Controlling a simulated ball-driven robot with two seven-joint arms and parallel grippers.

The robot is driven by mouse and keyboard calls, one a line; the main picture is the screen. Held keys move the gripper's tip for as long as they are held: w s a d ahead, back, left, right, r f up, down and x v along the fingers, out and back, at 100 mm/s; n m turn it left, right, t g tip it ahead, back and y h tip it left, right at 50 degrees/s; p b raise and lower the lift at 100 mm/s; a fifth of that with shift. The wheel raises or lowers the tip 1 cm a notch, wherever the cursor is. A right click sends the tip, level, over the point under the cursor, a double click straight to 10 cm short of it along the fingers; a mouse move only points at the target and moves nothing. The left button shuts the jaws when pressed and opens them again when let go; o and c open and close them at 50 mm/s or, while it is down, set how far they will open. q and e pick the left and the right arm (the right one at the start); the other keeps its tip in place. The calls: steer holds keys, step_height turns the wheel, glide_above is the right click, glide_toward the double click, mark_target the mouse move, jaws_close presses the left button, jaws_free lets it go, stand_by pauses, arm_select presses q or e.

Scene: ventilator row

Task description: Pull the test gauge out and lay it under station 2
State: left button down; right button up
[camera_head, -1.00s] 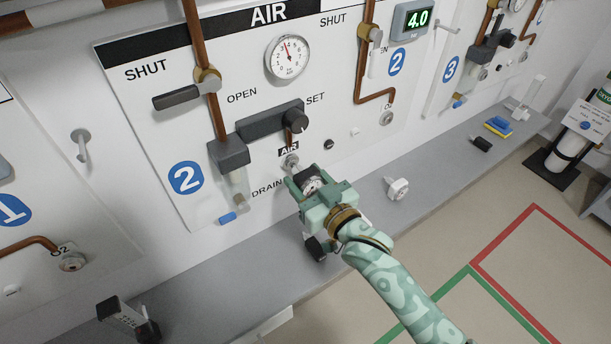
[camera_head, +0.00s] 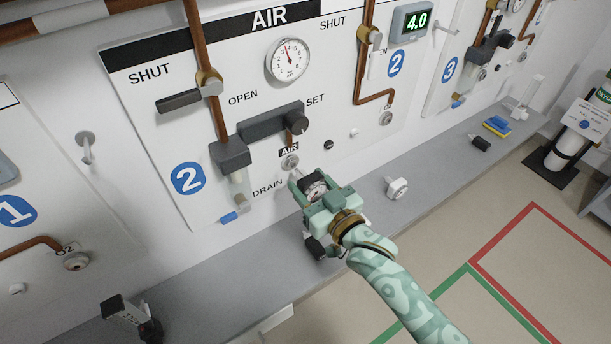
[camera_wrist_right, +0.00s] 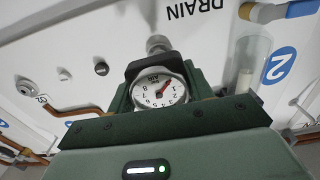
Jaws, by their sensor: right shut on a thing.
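The test gauge (camera_head: 314,187), a small round white dial with a red needle in a dark housing, is held in my right gripper (camera_head: 308,184). In the right wrist view the gauge (camera_wrist_right: 159,88) sits between the green fingers, its dial toward the camera. The AIR outlet (camera_head: 290,162) of station 2 (camera_head: 188,178) shows in the head view, with a small gap between it and the gauge. In the wrist view the outlet (camera_wrist_right: 158,43) lies just behind the gauge, where the gap is hidden. My left gripper is not in view.
A grey ledge (camera_head: 220,265) runs below the panels, with bare room under station 2. A white round fitting (camera_head: 397,187) lies right of my gripper. A grey and black device (camera_head: 130,318) stands at lower left. The DRAIN bowl (camera_head: 238,188) hangs nearby.

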mark_target(317, 193)
steer(key=shift+s+d+r, duration=0.1)
steer(key=shift+s+d, duration=0.1)
stand_by(0.4)
steer(key=shift+p+v, duration=0.75)
steer(key=shift+v, duration=0.05)
steer(key=shift+p+v, duration=1.4)
steer(key=shift+v, duration=1.15)
